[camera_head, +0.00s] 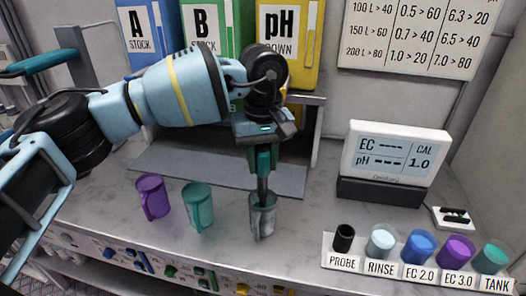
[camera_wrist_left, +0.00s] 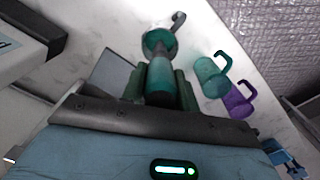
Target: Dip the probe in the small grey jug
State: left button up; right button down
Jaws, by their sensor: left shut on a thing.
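My left gripper (camera_head: 262,158) is shut on the probe (camera_head: 262,186), a teal-handled rod with a dark lower shaft, held upright. In the left wrist view the probe (camera_wrist_left: 160,82) sits between the green fingers. The small grey jug (camera_head: 263,222) stands on the bench directly below. The probe's lower end is at the jug's mouth and appears to reach inside; its tip is hidden. In the left wrist view the jug's handle (camera_wrist_left: 179,20) shows beyond the probe. My right gripper is not in view.
A purple jug (camera_head: 152,197) and a teal jug (camera_head: 198,207) stand left of the grey jug. A labelled rack (camera_head: 330,252) with several cups is at front right. The meter (camera_head: 393,152) shows dashes for EC and pH. Coloured stock containers stand behind my arm.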

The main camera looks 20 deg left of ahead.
aim_at(263, 172)
pick_arm(q)
jog(key=shift+f+b, duration=0.4)
jog(key=shift+f, duration=1.35)
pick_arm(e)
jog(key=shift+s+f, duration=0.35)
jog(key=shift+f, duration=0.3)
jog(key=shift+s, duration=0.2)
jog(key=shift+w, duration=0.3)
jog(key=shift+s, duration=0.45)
pick_arm(q)
jog(key=shift+r, duration=0.1)
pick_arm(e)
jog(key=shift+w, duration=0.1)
